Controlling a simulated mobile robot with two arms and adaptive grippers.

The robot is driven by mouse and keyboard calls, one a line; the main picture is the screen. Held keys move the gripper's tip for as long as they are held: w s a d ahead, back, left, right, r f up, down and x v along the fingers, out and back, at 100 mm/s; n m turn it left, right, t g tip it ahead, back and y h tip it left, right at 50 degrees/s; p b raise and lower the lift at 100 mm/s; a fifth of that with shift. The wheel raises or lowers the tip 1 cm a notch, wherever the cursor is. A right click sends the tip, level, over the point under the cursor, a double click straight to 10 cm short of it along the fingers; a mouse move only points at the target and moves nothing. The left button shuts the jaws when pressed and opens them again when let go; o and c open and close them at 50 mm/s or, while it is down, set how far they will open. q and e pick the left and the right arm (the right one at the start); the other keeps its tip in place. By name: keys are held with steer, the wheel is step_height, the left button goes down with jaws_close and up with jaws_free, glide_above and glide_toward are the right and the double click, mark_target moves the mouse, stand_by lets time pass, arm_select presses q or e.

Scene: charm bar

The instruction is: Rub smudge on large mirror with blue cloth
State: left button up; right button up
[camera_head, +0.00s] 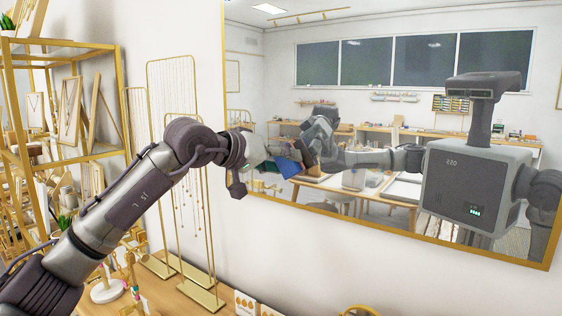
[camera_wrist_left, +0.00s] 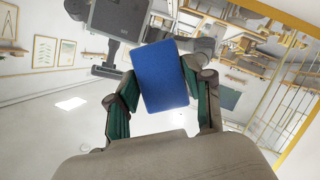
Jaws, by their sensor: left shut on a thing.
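The large mirror (camera_head: 350,60) has a thin gold frame and fills the right of the head view, showing my reflection and the room behind. My left gripper (camera_head: 272,160) is at the mirror's left part. It is shut on the blue cloth (camera_head: 286,167), a flat blue piece seen at its fingertips. In the left wrist view the blue cloth (camera_wrist_left: 167,76) sits between the two green-padded fingers of the left gripper (camera_wrist_left: 160,95), with the mirror behind it. I cannot tell whether the cloth touches the glass. I cannot make out the smudge. My right gripper shows only, if at all, as a reflection.
A gold shelf (camera_head: 60,42) with displays is at the far left. Small cards (camera_head: 245,303) lie near the bottom. The wall below the mirror is clear.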

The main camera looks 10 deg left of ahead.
mark_target(314, 164)
arm_select(q)
steer(key=shift+w+d+p, duration=0.2)
steer(key=shift+w+p, duration=0.1)
steer(key=shift+w, duration=0.15)
steer(key=shift+w+d+p, duration=0.2)
steer(key=shift+w+p, duration=0.1)
steer(key=shift+w, duration=0.15)
steer(key=shift+s+d+f+b, duration=0.1)
steer(key=shift+s+d+b, duration=0.2)
steer(key=shift+d, duration=0.15)
steer(key=shift+s+d+b, duration=0.15)
steer(key=shift+d+b, duration=0.1)
steer(key=shift+d, duration=0.2)
steer(key=shift+s+d+b, duration=0.3)
steer(key=shift+s+d, duration=0.1)
steer(key=shift+d, duration=0.55)
steer(key=shift+w+a+r+p, duration=0.15)
steer(key=shift+w+a+p, duration=0.15)
steer(key=shift+a, duration=0.2)
steer(key=shift+w+a+r+p, duration=0.2)
steer(key=shift+a+p, duration=0.1)
steer(key=shift+a, duration=0.2)
steer(key=shift+w+a+f+p, duration=0.15)
steer(key=shift+w+a+p, duration=0.2)
steer(key=shift+a, duration=0.55)
